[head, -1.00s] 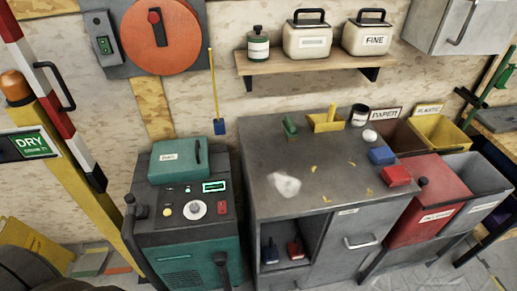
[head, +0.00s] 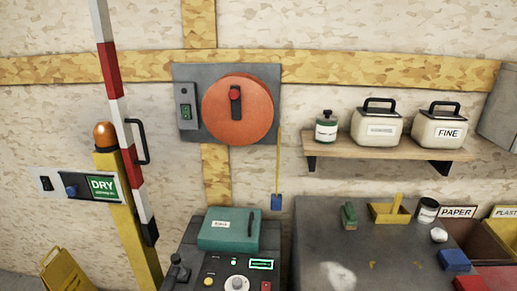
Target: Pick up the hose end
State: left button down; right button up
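An orange round disc (head: 237,108), like a reel, is mounted on a grey wall panel (head: 185,77) with a dark, red-centred handle on its front. A thin yellow line (head: 278,165) hangs straight down from the panel's right side. It ends in a small blue block (head: 277,202), which looks like the hose end, hanging against the wall above the gap between the green machine and the grey bench. No other hose shows. Neither of my grippers is in view.
The green machine (head: 228,230) stands below the disc, the grey bench (head: 315,235) to its right. A shelf (head: 390,147) with containers is on the wall at right. A striped barrier pole (head: 110,60) and yellow post (head: 128,220) stand at left.

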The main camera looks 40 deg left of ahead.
aim_at(183, 274)
jog(key=u, duration=1.85)
